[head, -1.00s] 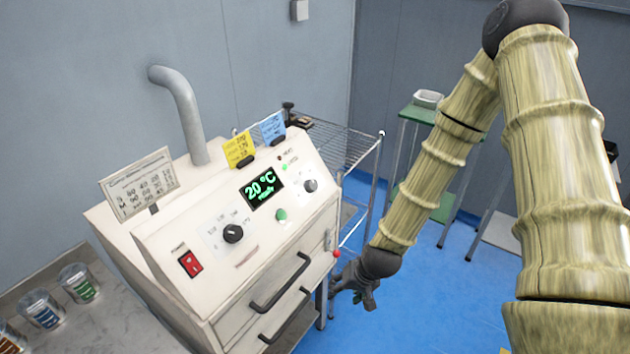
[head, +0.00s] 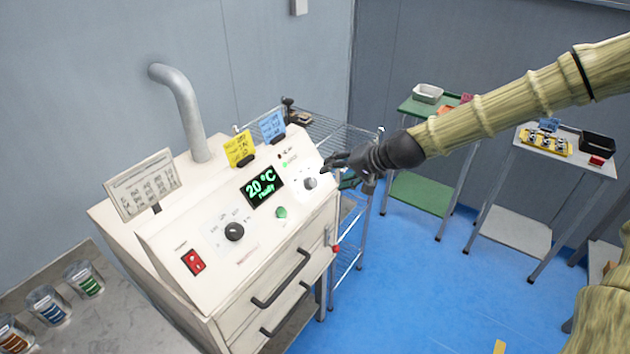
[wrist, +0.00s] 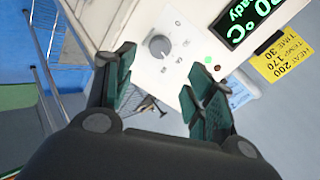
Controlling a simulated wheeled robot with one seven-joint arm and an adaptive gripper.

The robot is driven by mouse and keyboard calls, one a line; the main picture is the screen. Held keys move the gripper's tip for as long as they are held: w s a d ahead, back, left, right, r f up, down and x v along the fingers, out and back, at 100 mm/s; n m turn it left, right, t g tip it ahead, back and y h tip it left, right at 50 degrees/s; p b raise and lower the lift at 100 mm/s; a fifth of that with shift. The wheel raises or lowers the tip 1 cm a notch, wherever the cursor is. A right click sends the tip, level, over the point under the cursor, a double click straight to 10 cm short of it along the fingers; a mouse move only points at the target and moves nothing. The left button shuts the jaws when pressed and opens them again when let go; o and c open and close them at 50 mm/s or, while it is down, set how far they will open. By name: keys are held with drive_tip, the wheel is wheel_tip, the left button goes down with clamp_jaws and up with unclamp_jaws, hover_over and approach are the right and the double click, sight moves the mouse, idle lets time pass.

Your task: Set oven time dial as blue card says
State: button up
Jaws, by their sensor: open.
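The white oven (head: 215,235) stands at the left with a sloped panel. A round dial (head: 310,183) sits at the panel's right end; it also shows in the wrist view (wrist: 159,46). A second, dark dial (head: 234,231) with a printed scale sits lower left. The blue card (head: 272,126) is clipped on the oven's top edge; its writing is too small to read. My gripper (head: 328,168) is open and empty, just beside and above the right dial. In the wrist view the dial lies beyond and between my fingertips (wrist: 160,75), apart from them.
A yellow card (head: 239,150) stands beside the blue one; in the wrist view it reads heat 200, temp 170, time 30. The green display (head: 262,187) shows 20 °C. A wire rack (head: 345,140) stands behind my gripper.

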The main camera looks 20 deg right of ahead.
sight(314, 182)
drive_tip(key=shift+p+x, duration=1.25)
drive_tip(key=shift+x, duration=3.8)
drive_tip(key=shift+c, duration=0.2)
drive_tip(key=shift+s, duration=0.1)
drive_tip(key=c, duration=1)
